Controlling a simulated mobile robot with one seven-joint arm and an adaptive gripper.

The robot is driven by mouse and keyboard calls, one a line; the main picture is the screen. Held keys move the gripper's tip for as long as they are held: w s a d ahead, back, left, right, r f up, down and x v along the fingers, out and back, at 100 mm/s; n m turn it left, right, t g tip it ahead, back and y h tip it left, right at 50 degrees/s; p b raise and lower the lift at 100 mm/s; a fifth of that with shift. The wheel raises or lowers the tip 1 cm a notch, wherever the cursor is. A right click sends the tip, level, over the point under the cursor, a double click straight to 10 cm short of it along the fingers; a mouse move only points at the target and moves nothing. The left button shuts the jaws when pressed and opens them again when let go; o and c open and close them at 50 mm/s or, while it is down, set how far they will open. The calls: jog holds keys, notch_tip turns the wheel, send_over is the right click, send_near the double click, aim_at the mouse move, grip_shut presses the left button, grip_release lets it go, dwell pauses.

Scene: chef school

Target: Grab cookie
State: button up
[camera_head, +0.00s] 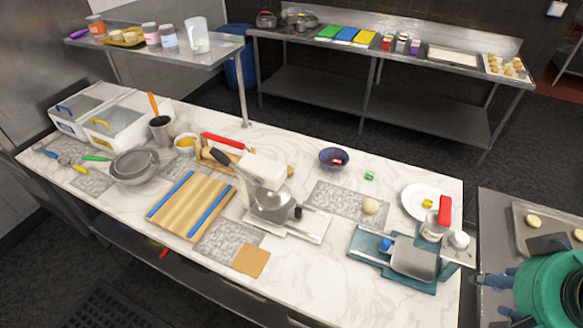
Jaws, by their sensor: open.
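Pale round cookies lie on a metal baking tray (519,209) at the right edge. One cookie (533,221) is near the tray's left side. Another cookie (578,234) is at the picture's right edge, partly cut off. My gripper (489,295) is at the lower right, with blue fingers apart and nothing visible between them. It is in front of the tray in the picture, apart from the visible cookies. My green wrist hides part of the tray area.
The steel table (485,215) under the tray stands right of the marble counter (330,270). More round baked pieces sit on a far tray (495,64).

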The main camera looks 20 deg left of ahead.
dwell(0.4)
jog(key=o, duration=0.5)
